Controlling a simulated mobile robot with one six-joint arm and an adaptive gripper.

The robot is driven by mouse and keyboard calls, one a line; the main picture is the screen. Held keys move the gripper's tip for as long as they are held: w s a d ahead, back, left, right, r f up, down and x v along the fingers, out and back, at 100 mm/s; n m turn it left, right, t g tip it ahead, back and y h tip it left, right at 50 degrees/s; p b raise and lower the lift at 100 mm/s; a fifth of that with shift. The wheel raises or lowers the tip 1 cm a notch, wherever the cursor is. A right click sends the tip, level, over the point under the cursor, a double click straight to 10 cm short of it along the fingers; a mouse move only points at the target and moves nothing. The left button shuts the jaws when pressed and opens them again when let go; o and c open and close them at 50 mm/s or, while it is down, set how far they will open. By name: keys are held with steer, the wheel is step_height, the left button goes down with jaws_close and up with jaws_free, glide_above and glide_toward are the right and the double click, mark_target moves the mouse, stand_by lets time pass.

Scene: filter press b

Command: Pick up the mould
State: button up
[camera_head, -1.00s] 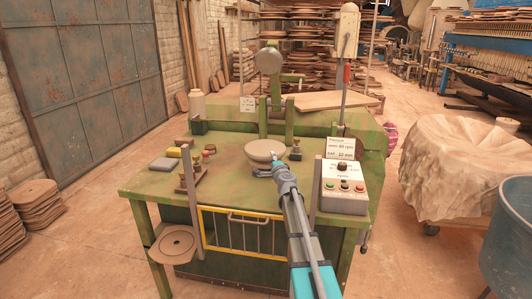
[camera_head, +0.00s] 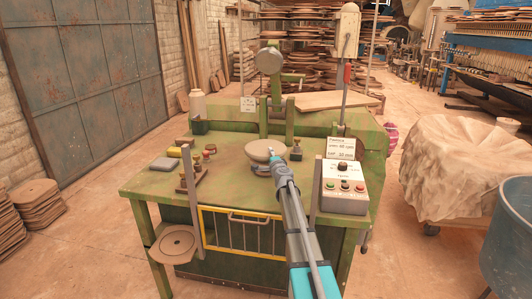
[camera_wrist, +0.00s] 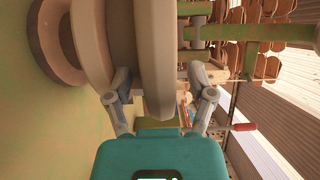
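My gripper (camera_head: 274,165) is at the near right side of the mould. The fingers are apart: one overlaps the lower side of the rim, the other lies above it with a visible gap. A brown ring (camera_wrist: 48,42) sits under the mould on the table.
A control box (camera_head: 344,188) stands right of the mould, a wooden block with small knobs (camera_head: 190,178) left of it. A post with a round head (camera_head: 270,60) rises behind. A yellow-framed guard (camera_head: 242,232) is at the front.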

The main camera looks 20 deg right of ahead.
jaws_close()
steer(key=shift+r, duration=0.2)
stand_by(0.4)
step_height(320, 180, up, 10)
steer(key=p, duration=1)
steer(key=shift+f, duration=0.25)
stand_by(0.4)
